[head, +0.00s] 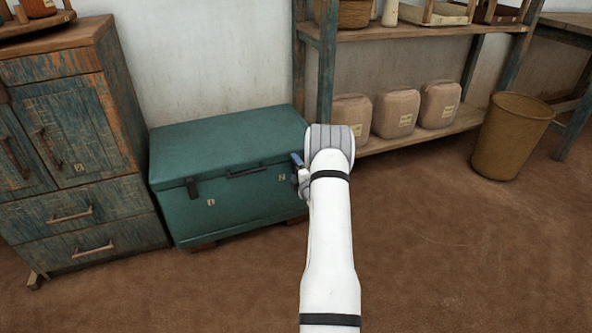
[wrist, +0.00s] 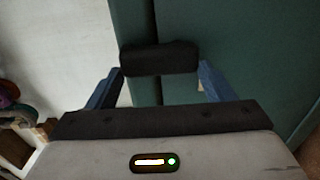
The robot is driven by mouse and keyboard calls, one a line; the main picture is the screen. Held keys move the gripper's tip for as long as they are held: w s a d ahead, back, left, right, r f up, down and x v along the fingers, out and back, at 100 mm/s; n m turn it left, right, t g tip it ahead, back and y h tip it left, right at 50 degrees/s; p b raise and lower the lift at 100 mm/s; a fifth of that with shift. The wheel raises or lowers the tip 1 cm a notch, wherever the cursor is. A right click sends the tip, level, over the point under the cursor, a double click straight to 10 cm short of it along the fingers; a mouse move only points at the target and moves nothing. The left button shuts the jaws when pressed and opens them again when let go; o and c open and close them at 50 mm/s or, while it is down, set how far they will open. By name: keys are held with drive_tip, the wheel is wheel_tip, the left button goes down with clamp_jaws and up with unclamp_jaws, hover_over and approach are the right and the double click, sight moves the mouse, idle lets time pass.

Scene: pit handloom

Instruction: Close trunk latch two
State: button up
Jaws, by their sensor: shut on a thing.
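The green trunk (head: 225,205) stands on the floor with its lid (head: 225,135) down. One dark latch (head: 192,187) hangs at the left of its front. The other latch, near the right-hand label, is hidden behind my arm in the head view. In the wrist view a dark latch (wrist: 160,58) lies across the dark seam of the green trunk. My gripper (wrist: 160,68) has its blue fingers at the two ends of this latch and is shut on it. In the head view my gripper (head: 298,168) is at the trunk's front right, mostly hidden.
A worn cabinet (head: 75,140) stands close at the trunk's left. A shelf rack (head: 420,143) with several beige containers (head: 396,113) is behind and right. A tan bin (head: 510,137) stands further right. The floor (head: 450,260) in front is clear.

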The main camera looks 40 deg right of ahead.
drive_tip(key=shift+w, duration=0.1)
idle(0.3)
drive_tip(key=o, duration=1)
drive_tip(key=p+v, duration=0.3)
drive_tip(key=v, duration=0.5)
